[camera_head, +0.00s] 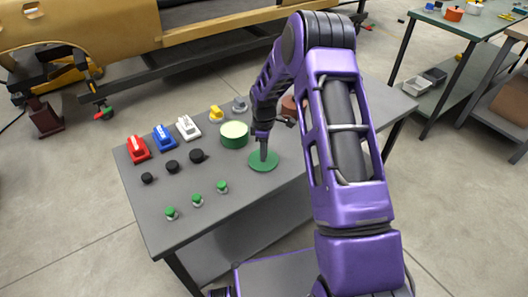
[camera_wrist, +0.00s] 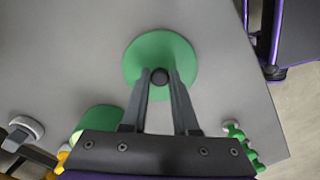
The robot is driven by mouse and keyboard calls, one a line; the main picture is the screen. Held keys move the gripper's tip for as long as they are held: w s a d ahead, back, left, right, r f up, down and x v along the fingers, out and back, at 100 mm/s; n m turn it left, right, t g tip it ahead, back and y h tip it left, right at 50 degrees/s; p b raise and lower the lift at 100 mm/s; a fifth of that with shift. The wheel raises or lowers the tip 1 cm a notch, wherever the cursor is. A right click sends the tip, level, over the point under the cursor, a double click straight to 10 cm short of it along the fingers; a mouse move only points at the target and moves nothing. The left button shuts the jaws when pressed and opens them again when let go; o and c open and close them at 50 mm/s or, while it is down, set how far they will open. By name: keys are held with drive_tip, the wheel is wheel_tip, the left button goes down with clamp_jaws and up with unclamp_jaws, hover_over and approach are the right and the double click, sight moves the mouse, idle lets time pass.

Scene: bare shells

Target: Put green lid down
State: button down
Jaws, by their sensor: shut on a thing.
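The green lid (camera_head: 263,161) is a flat disc at or just above the grey table top, right of the green pot; I cannot tell whether it touches. My gripper (camera_head: 263,152) points down over its middle. In the wrist view my gripper (camera_wrist: 160,77) is shut on the dark knob at the centre of the green lid (camera_wrist: 160,45). The green pot (camera_head: 234,140) stands upright with a pale top showing uncovered. Part of the pot (camera_wrist: 98,119) shows in the wrist view, partly hidden by my gripper body.
Red (camera_head: 139,149), blue (camera_head: 164,138) and white (camera_head: 188,128) switch-like items line the table's far left edge. Black knobs (camera_head: 172,167) and green buttons (camera_head: 197,201) stand nearer. The table's front middle (camera_head: 240,200) is clear. A reddish round item (camera_head: 289,104) is partly behind my arm.

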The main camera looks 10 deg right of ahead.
drive_tip(key=shift+f, duration=0.15)
drive_tip(key=c, duration=0.7)
unclamp_jaws()
wheel_tip(320, 180, up, 12)
drive_tip(key=shift+r+p, duration=0.15)
drive_tip(key=shift+p, duration=0.5)
